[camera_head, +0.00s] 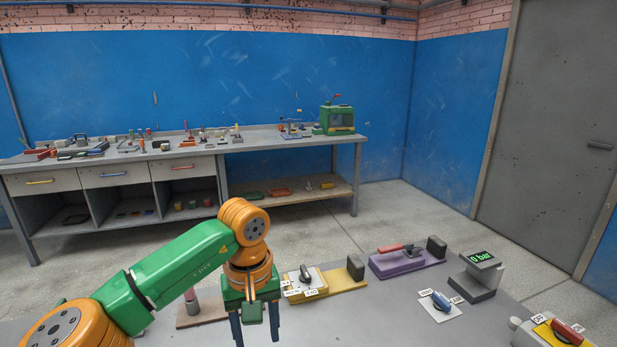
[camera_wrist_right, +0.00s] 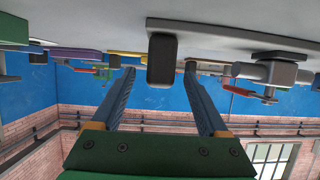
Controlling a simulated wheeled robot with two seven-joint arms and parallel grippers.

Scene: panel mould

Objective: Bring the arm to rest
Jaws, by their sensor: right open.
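My left gripper (camera_head: 254,325) hangs pointing down over the front of the grey panel table, beside the yellow base (camera_head: 345,283). Its two dark fingers stand apart with nothing seen between them; the fingertips are near the bottom edge. My right gripper (camera_wrist_right: 159,70) shows only in the right wrist view, which is upside down. Its blue fingers are apart and hold nothing. A dark block (camera_wrist_right: 162,58) appears between the tips, seemingly beyond them. The right arm is not in the head view.
A purple base (camera_head: 410,262) with a red-handled lever, a display (camera_head: 482,258) reading 0 bar, a blue knob (camera_head: 441,301) and a red switch (camera_head: 567,332) stand to the right. A brown base (camera_head: 203,312) is partly behind my left arm. A workbench (camera_head: 262,140) stands behind.

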